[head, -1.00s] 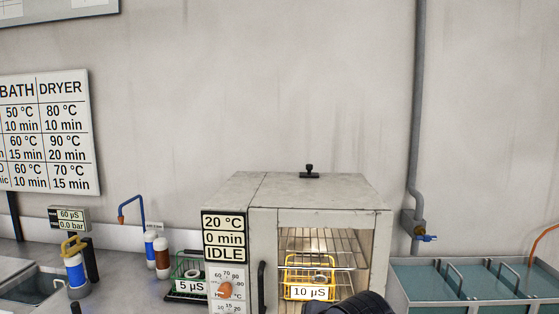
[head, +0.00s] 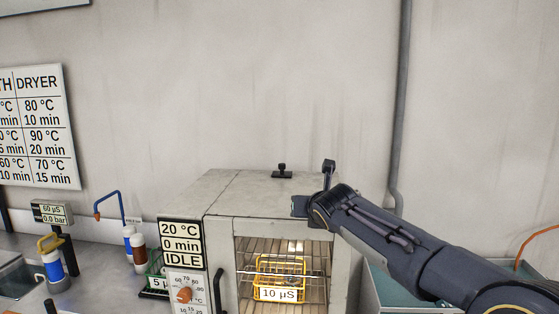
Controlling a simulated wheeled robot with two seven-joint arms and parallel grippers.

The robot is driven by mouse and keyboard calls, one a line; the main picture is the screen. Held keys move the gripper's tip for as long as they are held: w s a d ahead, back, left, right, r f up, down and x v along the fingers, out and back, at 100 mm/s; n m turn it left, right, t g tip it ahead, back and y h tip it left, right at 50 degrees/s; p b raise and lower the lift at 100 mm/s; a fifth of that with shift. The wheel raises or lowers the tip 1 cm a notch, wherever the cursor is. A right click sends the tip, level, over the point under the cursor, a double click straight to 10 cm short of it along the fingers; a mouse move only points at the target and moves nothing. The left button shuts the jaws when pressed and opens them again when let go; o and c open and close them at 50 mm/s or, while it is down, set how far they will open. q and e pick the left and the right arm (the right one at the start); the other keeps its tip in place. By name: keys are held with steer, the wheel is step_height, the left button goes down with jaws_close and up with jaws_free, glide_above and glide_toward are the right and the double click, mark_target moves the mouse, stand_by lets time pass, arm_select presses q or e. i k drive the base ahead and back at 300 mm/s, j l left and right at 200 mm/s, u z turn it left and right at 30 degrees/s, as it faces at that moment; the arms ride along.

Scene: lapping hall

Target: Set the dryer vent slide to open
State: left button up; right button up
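The dryer (head: 270,228) is a grey box with a glass-fronted or open front. Its display (head: 181,244) reads 20 °C, 0 min, IDLE. The vent slide (head: 282,171) is a small black knob on a dark plate on the dryer's top, near the back. My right gripper (head: 312,187) is above the right part of the dryer top, to the right of the knob and apart from it. One finger points up; the arm partly hides the hand, so its opening is unclear. My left gripper is out of view.
A yellow basket (head: 280,276) labelled 10 µS sits on a rack inside the dryer. A dial (head: 184,295) and a dark door handle (head: 218,291) are at its front. A water tank (head: 380,290) stands at right, and a grey pipe (head: 402,110) runs up the wall.

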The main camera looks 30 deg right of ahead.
mark_target(281, 167)
steer(key=i+l, duration=0.35)
steer(key=i, duration=0.2)
steer(key=i+l, duration=0.4)
steer(key=i, duration=0.1)
